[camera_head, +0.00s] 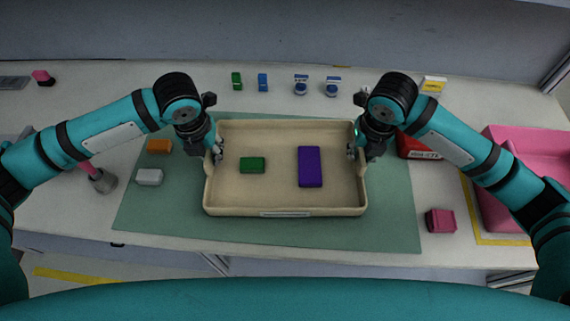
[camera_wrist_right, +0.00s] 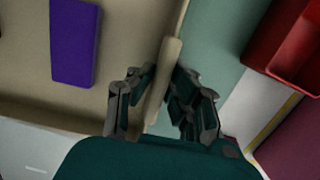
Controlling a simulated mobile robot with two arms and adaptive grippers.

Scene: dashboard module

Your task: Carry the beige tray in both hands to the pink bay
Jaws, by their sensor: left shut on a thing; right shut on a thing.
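The beige tray (camera_head: 285,200) is in the middle of the head view, over the green mat. A green block (camera_head: 252,165) and a purple block (camera_head: 310,167) lie in it. My left gripper (camera_head: 216,152) is shut on the tray's left wall. My right gripper (camera_head: 354,152) is shut on its right wall; in the right wrist view the fingers (camera_wrist_right: 158,98) straddle the tray's rim (camera_wrist_right: 167,70). I cannot tell whether the tray touches the mat. The pink bay (camera_head: 500,205) is at the right, partly hidden by my right arm, with a yellow line around it.
A red bin (camera_head: 415,148) stands between the tray and the pink bay. A magenta block (camera_head: 440,220) lies before the bay. Orange (camera_head: 159,146) and white (camera_head: 149,177) blocks lie left of the tray. Several small items, including a blue block (camera_head: 262,82), stand behind.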

